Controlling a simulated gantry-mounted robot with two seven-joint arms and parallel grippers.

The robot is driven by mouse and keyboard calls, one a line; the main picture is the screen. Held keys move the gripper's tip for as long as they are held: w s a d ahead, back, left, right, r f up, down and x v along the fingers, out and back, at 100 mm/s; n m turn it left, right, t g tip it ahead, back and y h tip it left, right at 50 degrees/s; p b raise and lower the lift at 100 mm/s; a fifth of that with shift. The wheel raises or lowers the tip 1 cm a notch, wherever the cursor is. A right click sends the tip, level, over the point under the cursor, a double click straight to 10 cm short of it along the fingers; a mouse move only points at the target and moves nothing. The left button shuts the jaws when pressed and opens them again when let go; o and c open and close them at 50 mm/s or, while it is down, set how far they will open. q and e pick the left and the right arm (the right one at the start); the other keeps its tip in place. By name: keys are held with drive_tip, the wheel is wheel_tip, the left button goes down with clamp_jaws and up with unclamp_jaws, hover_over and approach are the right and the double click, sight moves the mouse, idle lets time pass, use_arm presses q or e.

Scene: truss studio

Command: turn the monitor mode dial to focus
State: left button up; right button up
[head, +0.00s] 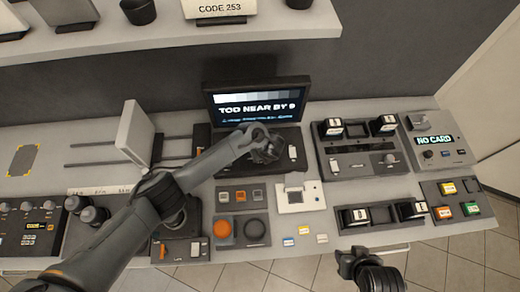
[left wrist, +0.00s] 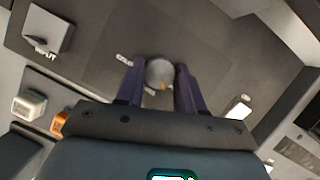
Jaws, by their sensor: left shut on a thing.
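The monitor (head: 257,103) stands at the back of the desk. Its screen reads "TOO NEAR BY 9" above a smaller line that I cannot read clearly. The mode dial (left wrist: 159,71) is a round grey knob with an orange mark, on the dark monitor base. My left gripper (left wrist: 160,83) is shut on the dial, a finger on each side. In the head view my left gripper (head: 268,152) hides the dial. Small white labels lie around the dial, too small to read. My right gripper (head: 352,256) is at the front desk edge, away from the dial; its jaw opening is unclear.
A white switch (head: 293,153) sits on the monitor base right of my left gripper. A white panel (head: 134,132) on rails stands left. A unit reading "NO CARD" (head: 434,139) is at right. An orange ball (head: 223,229) and several coloured buttons are in front.

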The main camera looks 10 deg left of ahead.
use_arm(q)
drive_tip(key=n, duration=0.2)
drive_tip(key=shift+d+r+n+g+y+p, duration=0.1)
drive_tip(key=shift+d+n+g+y+p, duration=0.05)
drive_tip(key=shift+n+g+y+p, duration=0.2)
drive_tip(key=shift+w+n+g, duration=0.1)
drive_tip(key=shift+n+g, duration=0.25)
drive_tip(key=shift+n, duration=0.6)
drive_tip(key=shift+y, duration=0.25)
drive_tip(key=o, duration=1)
drive_tip(key=p+v, duration=0.3)
drive_tip(key=v, duration=0.7)
drive_tip(key=shift+r+p, duration=0.35)
drive_tip(key=shift+d, duration=0.1)
